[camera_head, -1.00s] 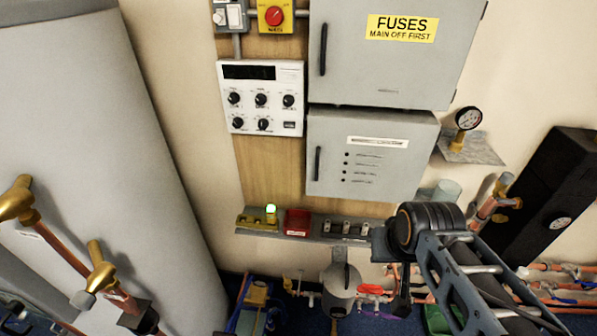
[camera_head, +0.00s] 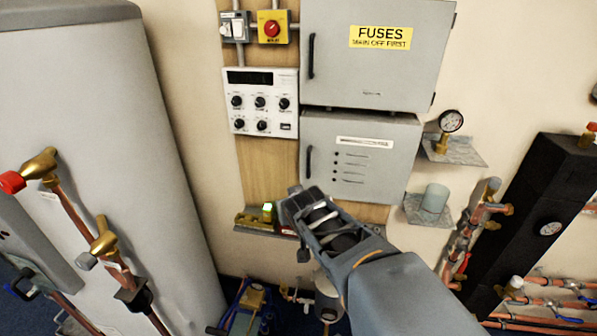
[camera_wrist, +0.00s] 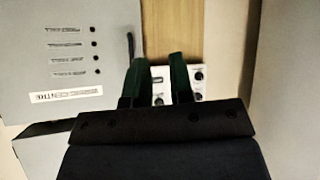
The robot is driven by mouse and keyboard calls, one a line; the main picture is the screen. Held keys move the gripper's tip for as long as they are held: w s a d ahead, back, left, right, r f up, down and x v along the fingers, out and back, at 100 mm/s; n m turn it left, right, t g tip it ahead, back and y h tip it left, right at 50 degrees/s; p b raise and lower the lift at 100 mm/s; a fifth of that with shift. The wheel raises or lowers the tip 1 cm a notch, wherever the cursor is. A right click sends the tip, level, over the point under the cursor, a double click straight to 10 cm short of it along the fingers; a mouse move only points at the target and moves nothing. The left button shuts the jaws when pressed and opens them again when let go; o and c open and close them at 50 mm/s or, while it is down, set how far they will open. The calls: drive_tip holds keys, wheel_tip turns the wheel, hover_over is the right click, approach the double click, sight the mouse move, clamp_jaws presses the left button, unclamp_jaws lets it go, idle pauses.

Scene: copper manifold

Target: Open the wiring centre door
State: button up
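The wiring centre is the lower grey box (camera_head: 385,165) on the wall, with a white label strip and a column of dark dots on its door. The door looks closed. Its dark vertical handle (camera_head: 308,162) is on the door's left edge. In the wrist view the box appears upside down, with its door (camera_wrist: 45,75) at left and the handle (camera_wrist: 131,45) just beyond the left fingertip. My gripper (camera_wrist: 157,62) is open and empty, its two dark green fingers apart. In the head view its end is below and left of the box; contact with the handle is not visible.
The fuse box (camera_head: 370,70) is directly above. A white control panel (camera_head: 262,101) is at left, over a shelf (camera_head: 250,229) with small devices. A pressure gauge (camera_head: 450,121) and a grey cup (camera_head: 435,198) are at right. A large grey cylinder (camera_head: 90,130) stands left.

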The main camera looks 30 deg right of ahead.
drive_tip(key=w+d+t+h+b, duration=0.2)
drive_tip(key=w+d+t, duration=0.1)
drive_tip(key=d, duration=0.4)
drive_tip(key=t+y+b, duration=0.3)
drive_tip(key=t, duration=0.2)
approach(309, 164)
drive_tip(key=shift+n, duration=0.4)
drive_tip(key=w, duration=0.3)
drive_tip(key=w+d+p, duration=0.1)
drive_tip(key=w, duration=0.3)
drive_tip(key=w+d, duration=0.1)
drive_tip(key=w, duration=0.2)
drive_tip(key=shift+w+f+p, duration=0.2)
drive_tip(key=shift+f+p, duration=0.05)
drive_tip(key=shift+p, duration=0.15)
clamp_jaws()
